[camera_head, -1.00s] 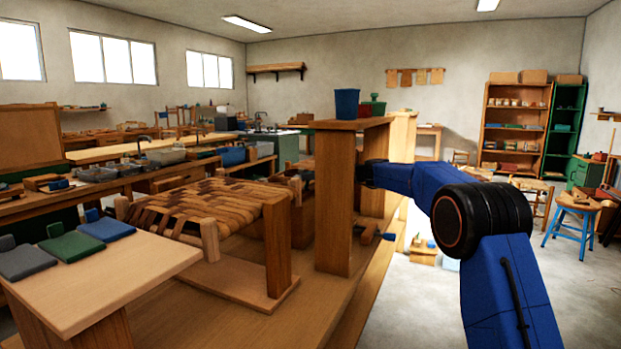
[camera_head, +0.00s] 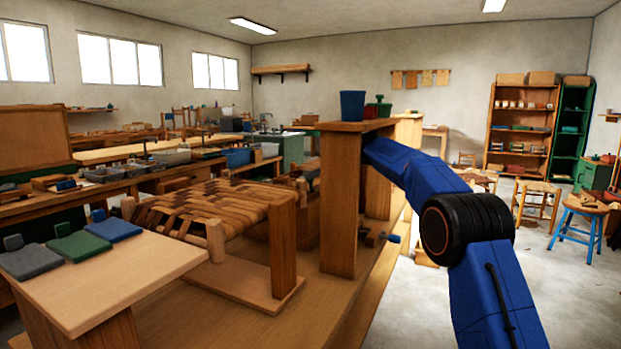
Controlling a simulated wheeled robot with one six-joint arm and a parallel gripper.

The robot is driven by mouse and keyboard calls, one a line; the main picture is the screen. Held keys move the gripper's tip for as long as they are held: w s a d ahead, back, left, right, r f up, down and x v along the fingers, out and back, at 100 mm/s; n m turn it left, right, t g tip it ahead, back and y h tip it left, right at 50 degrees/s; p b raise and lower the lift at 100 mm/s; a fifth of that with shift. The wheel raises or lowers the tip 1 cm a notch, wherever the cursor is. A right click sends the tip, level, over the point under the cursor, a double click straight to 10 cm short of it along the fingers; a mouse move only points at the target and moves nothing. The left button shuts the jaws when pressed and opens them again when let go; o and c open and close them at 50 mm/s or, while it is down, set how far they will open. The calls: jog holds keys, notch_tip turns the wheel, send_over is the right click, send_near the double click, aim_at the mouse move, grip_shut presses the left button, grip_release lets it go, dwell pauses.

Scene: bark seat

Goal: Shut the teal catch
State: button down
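I cannot make out a teal catch for certain. Three flat pieces with raised tabs lie in a row on the light-topped table at the near left: a grey one (camera_head: 32,262), a green one (camera_head: 79,246) and a blue one (camera_head: 114,229). My blue arm with its black joint comes in from the lower right and reaches behind the wooden upright (camera_head: 339,205). My gripper is hidden behind that upright, so its fingers and anything near them do not show.
A woven bark seat (camera_head: 205,208) on a wooden frame stands left of the upright. A blue bucket (camera_head: 352,104) and a green container (camera_head: 379,108) stand on top of the upright's shelf. A wooden piece with a blue knob (camera_head: 393,238) sits low beside it.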

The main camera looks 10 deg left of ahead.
jog(key=c, duration=1.5)
grip_release()
jog(key=v, duration=0.2)
jog(key=shift+d+r, duration=0.25)
jog(key=shift+d, duration=0.05)
jog(key=shift+s+d, duration=0.75)
jog(key=shift+d, duration=1.15)
jog(key=shift+s+d, duration=0.7)
jog(key=shift+d, duration=1.25)
jog(key=shift+s+d, duration=0.75)
jog(key=shift+d, duration=1.15)
